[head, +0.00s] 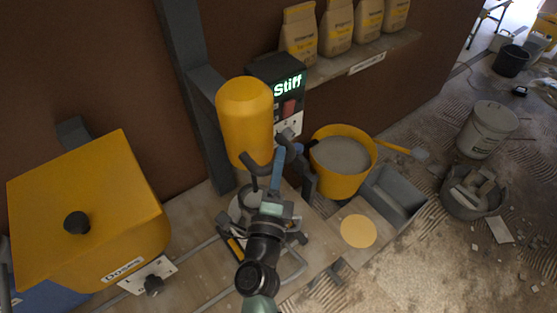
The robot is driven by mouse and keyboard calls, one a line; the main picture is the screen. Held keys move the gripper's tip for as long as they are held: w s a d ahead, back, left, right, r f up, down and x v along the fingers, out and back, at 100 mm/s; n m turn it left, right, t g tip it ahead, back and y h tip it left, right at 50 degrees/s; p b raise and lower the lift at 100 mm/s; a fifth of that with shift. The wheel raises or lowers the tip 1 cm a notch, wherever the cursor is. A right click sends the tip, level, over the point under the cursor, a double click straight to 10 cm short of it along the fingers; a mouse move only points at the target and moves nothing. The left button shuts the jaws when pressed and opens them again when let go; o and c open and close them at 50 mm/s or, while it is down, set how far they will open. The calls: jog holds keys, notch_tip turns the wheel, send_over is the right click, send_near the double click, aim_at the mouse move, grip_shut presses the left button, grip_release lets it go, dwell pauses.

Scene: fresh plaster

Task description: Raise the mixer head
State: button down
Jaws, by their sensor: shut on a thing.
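The mixer head (245,120) is a rounded yellow cylinder on a dark grey upright post (201,80), left of centre in the head view. Dark curved handle bars (255,163) stick out near its lower end. My gripper (276,180) is just below and right of the head, at the handle bars. It is shut on the handle, though my own arm and wrist hide much of the contact. A grey bucket or bowl (240,213) shows partly below the head, mostly hidden by my arm.
A control box (281,85) reading "Stiff" stands behind the head. A yellow bucket of grey plaster (342,157) and a grey trough (395,194) stand right. A yellow hopper marked "Doses" (100,207) is left. Bags (339,27) line the shelf (365,54). The right floor holds buckets and rubble.

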jog(key=shift+w+r, duration=0.1)
jog(key=shift+r, duration=0.35)
jog(key=c, duration=0.7)
grip_release()
jog(key=shift+f, duration=0.1)
jog(key=shift+s+f, duration=0.15)
jog(key=shift+s, duration=0.05)
jog(key=shift+s+a+f, duration=0.1)
jog(key=shift+s, duration=0.15)
jog(key=b+v, duration=0.1)
jog(key=v, duration=0.5)
jog(key=b+v, duration=0.2)
jog(key=v, duration=0.4)
jog(key=shift+s+a+r, duration=0.1)
jog(key=shift+r, duration=0.1)
